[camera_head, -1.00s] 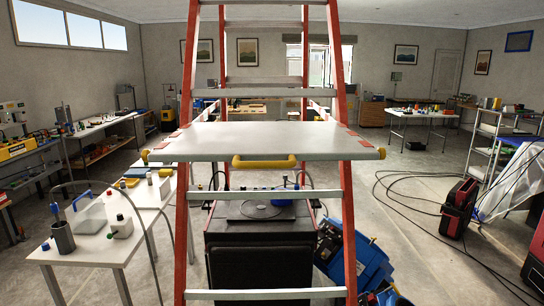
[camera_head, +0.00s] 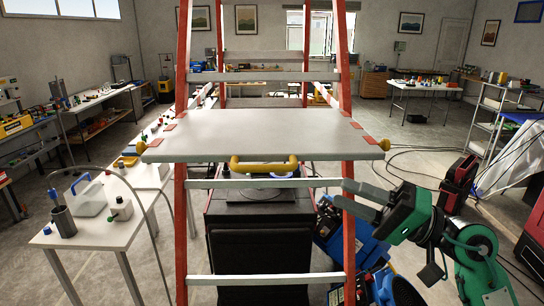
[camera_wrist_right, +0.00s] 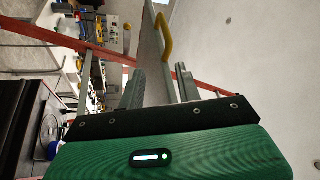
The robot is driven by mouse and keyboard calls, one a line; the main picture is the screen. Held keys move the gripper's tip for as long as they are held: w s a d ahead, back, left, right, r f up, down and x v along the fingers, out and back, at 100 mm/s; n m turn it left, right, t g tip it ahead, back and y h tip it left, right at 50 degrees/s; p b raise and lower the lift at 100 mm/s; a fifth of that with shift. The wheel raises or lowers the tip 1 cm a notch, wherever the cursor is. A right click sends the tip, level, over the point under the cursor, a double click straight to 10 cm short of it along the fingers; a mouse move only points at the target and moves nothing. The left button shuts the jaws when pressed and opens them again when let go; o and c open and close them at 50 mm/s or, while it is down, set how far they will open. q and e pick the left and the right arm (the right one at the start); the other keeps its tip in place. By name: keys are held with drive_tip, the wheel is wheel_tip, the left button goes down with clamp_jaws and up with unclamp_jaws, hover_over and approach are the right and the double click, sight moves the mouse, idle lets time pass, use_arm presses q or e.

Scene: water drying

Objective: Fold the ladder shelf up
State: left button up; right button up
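The ladder (camera_head: 181,230) has red side rails and grey rungs, and stands upright with its legs apart. Its pale grey shelf (camera_head: 265,135) lies out flat across the ladder, with red brackets and yellow knobs at its ends. The shelf's yellow handle (camera_head: 264,167) hangs at the middle of the front edge; it also shows in the right wrist view (camera_wrist_right: 165,39). My green right gripper (camera_head: 352,202) is open and empty, right of and below the handle, by the right rail. In the wrist view its fingers are apart, with the shelf seen beyond. My left gripper is not in view.
A black machine (camera_head: 262,235) stands within and behind the ladder. A white table (camera_head: 100,232) with bottles is at the left. Blue equipment (camera_head: 335,232) and a red-black machine (camera_head: 458,180) with cables lie at the right.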

sight(272, 168)
drive_tip(key=a+r+p, duration=0.1)
drive_tip(key=a+p, duration=0.1)
drive_tip(key=a, duration=0.2)
drive_tip(key=w+a+r+n+p, duration=0.1)
drive_tip(key=a+p, duration=0.2)
drive_tip(key=a, duration=0.1)
drive_tip(key=w+a+r+n+p, duration=0.1)
drive_tip(key=a+r+p, duration=0.1)
drive_tip(key=a+p, duration=0.1)
drive_tip(key=shift+w+a+r, duration=0.1)
drive_tip(key=shift+w+a, duration=0.1)
drive_tip(key=shift+a, duration=0.25)
drive_tip(key=shift+p+x, duration=0.55)
drive_tip(key=shift+x, duration=0.2)
drive_tip(key=shift+f, duration=0.25)
clamp_jaws()
